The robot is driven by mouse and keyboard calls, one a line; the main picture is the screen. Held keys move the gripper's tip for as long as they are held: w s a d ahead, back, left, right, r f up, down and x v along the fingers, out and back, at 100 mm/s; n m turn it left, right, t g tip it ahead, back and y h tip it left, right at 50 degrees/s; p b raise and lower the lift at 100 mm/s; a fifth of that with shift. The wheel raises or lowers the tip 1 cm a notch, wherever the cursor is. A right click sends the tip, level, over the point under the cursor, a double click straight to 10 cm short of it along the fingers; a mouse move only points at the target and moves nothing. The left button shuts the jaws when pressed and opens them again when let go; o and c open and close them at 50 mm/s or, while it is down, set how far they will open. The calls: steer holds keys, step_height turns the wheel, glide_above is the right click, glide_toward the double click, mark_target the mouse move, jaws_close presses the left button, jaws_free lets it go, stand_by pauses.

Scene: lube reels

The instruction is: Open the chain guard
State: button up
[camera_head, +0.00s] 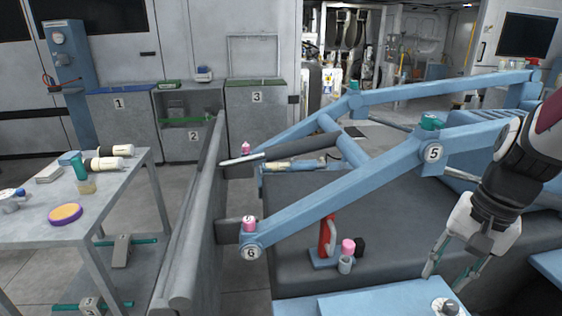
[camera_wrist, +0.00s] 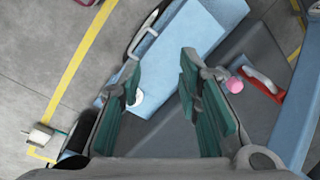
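A blue box-like cover (camera_head: 350,302) shows at the bottom of the head view, with a grey-white round part (camera_head: 445,307) on top. In the wrist view a blue panel (camera_wrist: 190,45) with a pale bar handle (camera_wrist: 145,35) lies below my gripper. It may be the chain guard, but I cannot tell for certain. My gripper (camera_head: 445,280) points down at the lower right, above the cover's right end. In the wrist view its teal-padded fingers (camera_wrist: 160,75) are wide apart with nothing between them. The left finger overlaps the panel near the handle and hides part of it.
A red-handled part (camera_head: 327,238) and a pink-capped fitting (camera_head: 347,255) stand behind the cover. They also show right of my fingers in the wrist view. A blue arm frame (camera_head: 340,195) spans the middle. A table (camera_head: 115,215) with bottles stands left.

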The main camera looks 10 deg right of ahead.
steer(key=d+f+m+y+b, duration=0.1)
steer(key=d+f+m+b, duration=0.2)
steer(key=f, duration=0.4)
steer(key=s+d+f+m+t+y+b, duration=0.1)
steer(key=d+f+m+b, duration=0.1)
steer(key=d+f+b, duration=0.35)
steer(key=d+f+m+y+b, duration=0.1)
steer(key=d+f+m+b, duration=0.1)
steer(key=f, duration=0.7)
steer(key=b+x, duration=0.2)
steer(key=x, duration=0.4)
steer(key=b+x, duration=0.3)
steer(key=x, duration=0.4)
steer(key=shift+s+d+f, duration=0.1)
steer(key=shift+s+f, duration=0.1)
steer(key=shift+f, duration=0.15)
jaws_close()
